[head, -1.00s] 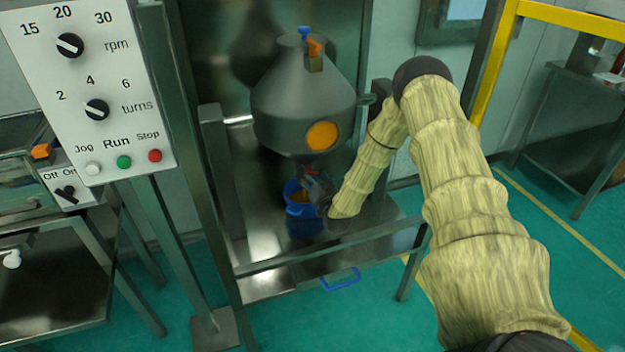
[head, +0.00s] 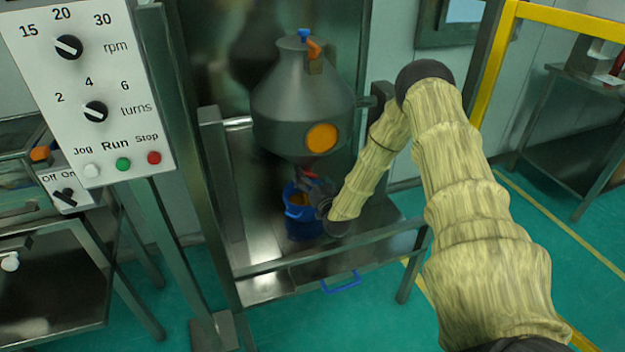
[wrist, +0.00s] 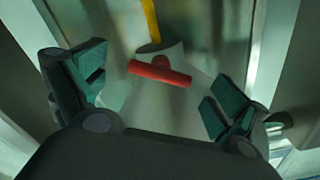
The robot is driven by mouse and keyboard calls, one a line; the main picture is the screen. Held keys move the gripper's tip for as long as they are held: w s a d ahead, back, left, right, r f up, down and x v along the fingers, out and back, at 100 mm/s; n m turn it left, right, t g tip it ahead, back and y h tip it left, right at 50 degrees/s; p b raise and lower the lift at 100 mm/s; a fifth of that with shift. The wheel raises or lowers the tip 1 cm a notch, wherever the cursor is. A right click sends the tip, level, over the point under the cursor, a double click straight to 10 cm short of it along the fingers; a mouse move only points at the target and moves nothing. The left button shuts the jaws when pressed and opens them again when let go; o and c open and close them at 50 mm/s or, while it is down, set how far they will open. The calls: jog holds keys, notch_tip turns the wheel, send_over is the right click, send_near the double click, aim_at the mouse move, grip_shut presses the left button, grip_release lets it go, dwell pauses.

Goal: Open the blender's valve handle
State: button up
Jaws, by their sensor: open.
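The blender (head: 300,100) is a grey double-cone vessel with an orange round port, hanging in a metal frame in the head view. Its red valve handle (head: 308,174) shows small at the bottom outlet. In the wrist view the red handle (wrist: 160,73) is a short bar, lying nearly crosswise and tilted slightly down to the right. My gripper (wrist: 150,95) is open, with a green-padded finger on each side of the picture. The handle appears between and beyond the fingertips, with nothing held. In the head view my gripper (head: 318,192) is small and dark beside the outlet.
A blue bucket (head: 302,212) stands under the outlet on the metal platform (head: 262,240). A control panel (head: 90,90) on a post is at the left. A frame rail (head: 330,248) crosses in front of the platform.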

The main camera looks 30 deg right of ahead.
jog(key=shift+s, duration=0.1)
jog(key=v, duration=0.7)
jog(key=shift+s, duration=0.2)
